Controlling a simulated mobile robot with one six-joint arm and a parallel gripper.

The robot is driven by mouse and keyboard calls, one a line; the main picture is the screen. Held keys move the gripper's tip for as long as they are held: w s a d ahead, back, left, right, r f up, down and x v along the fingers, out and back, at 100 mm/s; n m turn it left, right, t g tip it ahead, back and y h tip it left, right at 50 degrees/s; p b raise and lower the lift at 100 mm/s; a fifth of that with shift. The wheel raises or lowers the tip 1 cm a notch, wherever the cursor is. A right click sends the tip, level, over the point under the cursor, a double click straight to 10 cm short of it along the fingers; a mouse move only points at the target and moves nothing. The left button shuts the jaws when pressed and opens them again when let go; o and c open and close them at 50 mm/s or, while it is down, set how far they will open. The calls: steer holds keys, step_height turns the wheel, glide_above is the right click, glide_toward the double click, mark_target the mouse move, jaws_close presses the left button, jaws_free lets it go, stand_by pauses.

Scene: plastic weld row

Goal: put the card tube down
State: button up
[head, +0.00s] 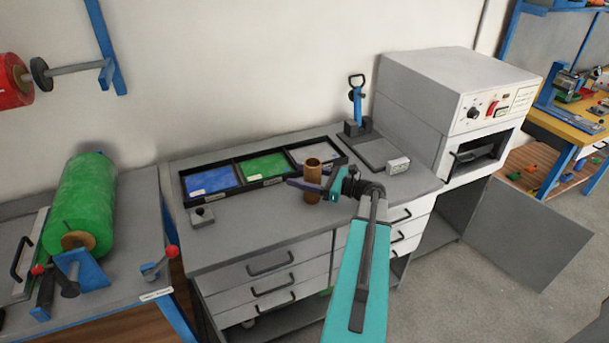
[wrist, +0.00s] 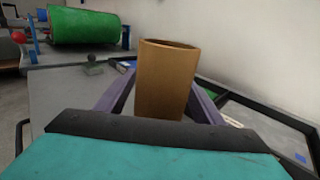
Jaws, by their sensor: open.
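The card tube (head: 312,180) is a brown hollow cylinder standing upright at the grey worktop (head: 250,232), in front of the tray. In the wrist view the tube (wrist: 166,80) stands between the two purple fingers, its open top facing up. My gripper (head: 306,186) comes in from the right, and its fingers are open around the tube. The tube's lower end is hidden in the wrist view by my gripper body. I cannot tell whether either finger touches the tube.
Behind the tube lies a black tray (head: 237,171) with blue, green and grey compartments. A small grey block with a knob (head: 202,216) sits at the left. A blue-handled press (head: 358,115) and a white oven (head: 455,100) stand at the right. The front left worktop is clear.

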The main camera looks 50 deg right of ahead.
mark_target(320, 179)
steer(key=shift+r, duration=0.15)
steer(key=b+v, duration=0.2)
steer(key=v, duration=1)
steer(key=shift+w, duration=0.1)
stand_by(0.6)
